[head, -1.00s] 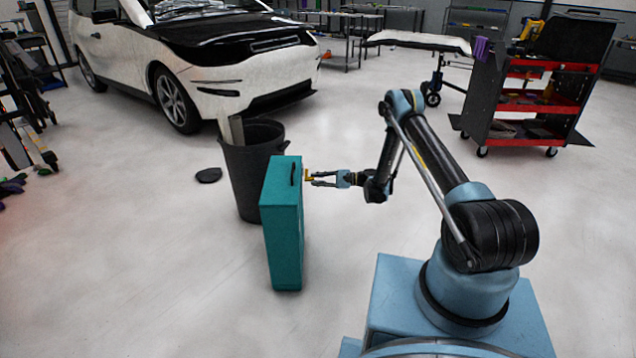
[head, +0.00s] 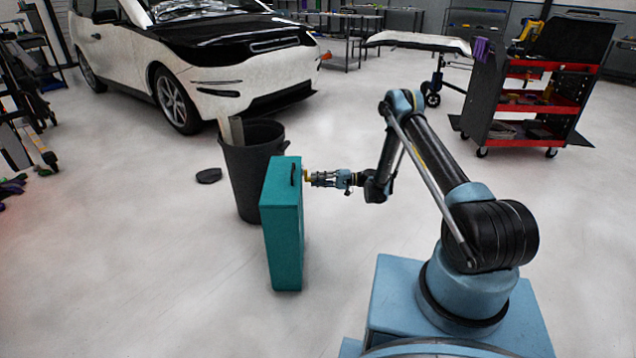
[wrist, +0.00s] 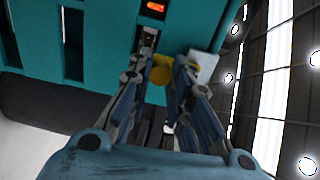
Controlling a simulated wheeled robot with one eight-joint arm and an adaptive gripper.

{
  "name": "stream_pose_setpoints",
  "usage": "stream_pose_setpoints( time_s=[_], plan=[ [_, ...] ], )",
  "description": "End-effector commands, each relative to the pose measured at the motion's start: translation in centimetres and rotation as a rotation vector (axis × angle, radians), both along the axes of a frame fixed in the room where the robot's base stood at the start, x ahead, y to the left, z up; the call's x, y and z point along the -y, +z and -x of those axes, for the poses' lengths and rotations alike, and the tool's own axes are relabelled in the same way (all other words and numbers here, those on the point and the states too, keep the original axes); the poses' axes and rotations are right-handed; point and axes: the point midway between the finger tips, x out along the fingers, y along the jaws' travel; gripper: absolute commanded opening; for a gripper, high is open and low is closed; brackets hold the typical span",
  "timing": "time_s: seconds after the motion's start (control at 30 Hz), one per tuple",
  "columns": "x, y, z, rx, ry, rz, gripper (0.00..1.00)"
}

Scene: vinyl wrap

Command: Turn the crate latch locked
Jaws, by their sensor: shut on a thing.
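The yellow latch (head: 306,174) is on the crate's right side near the top. In the wrist view the latch (wrist: 162,70) sits between my fingertips, partly hidden by them. My gripper (head: 316,178) reaches in from the right and is shut on the latch. The fingers (wrist: 164,76) converge on it in the wrist view. A small orange-lit patch (wrist: 155,6) shows on the crate above the latch.
A dark bin (head: 245,165) stands right behind the crate. A white and black car (head: 225,75) is behind at the left. A red and black tool cart (head: 540,95) stands at the back right. The floor around the crate's front is clear.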

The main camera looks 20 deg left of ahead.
Motion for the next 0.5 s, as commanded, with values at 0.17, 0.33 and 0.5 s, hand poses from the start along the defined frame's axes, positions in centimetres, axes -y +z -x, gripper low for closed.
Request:
stream_pose_setpoints(
  time_s=[0.17,0.33,0.5],
  plan=[
    [0.03,-0.16,-0.13,0.093,-0.003,-0.022,0.0],
    [0.02,-0.14,-0.2,0.148,-0.004,-0.036,0.0],
    [0.01,-0.13,-0.26,0.174,-0.005,-0.044,0.0]
  ],
)
